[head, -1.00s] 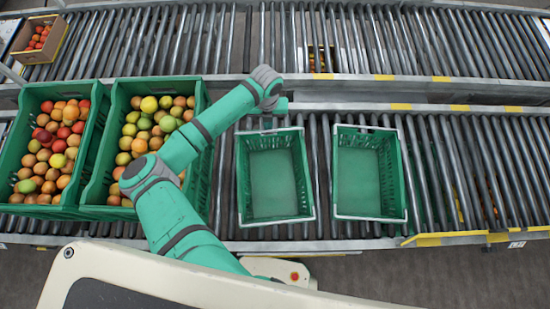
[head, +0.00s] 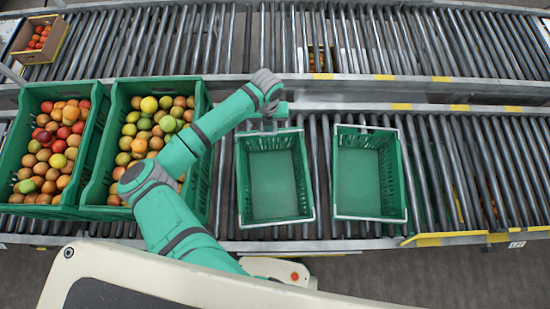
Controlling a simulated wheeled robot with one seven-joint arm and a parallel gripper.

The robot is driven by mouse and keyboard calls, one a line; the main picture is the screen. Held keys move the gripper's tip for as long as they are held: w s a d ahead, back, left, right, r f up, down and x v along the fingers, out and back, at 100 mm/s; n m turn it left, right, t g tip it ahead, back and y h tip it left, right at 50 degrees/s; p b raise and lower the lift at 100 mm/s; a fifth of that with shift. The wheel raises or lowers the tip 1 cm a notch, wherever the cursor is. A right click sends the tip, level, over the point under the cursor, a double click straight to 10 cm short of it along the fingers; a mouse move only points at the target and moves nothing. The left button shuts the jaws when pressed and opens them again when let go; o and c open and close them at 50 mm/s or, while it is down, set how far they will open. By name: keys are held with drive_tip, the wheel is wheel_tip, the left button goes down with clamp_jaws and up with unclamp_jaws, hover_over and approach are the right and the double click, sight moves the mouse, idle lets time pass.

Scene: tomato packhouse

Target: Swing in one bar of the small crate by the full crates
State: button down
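Two small green crates stand empty on the near roller conveyor. The left small crate (head: 274,220) is the one closer to the full crates, and the right small crate (head: 370,217) stands beside it with a narrow gap. Two larger green crates full of tomatoes, the outer one (head: 20,165) and the inner one (head: 203,185), stand at the left. My gripper (head: 277,112) is at the back edge of the left small crate. Its fingers are too small and hidden to read.
The near roller conveyor (head: 480,170) is clear to the right of the small crates. A second roller conveyor (head: 200,45) runs behind, with a cardboard box of tomatoes (head: 22,50) at its left. My arm crosses over the inner full crate.

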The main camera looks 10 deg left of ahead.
drive_tip(key=s, duration=0.1)
drive_tip(key=s+d, duration=0.1)
drive_tip(key=s, duration=0.1)
idle(0.7)
drive_tip(key=shift+w+r, duration=0.1)
idle(0.3)
wheel_tip(320, 180, up, 7)
idle(0.9)
idle(0.5)
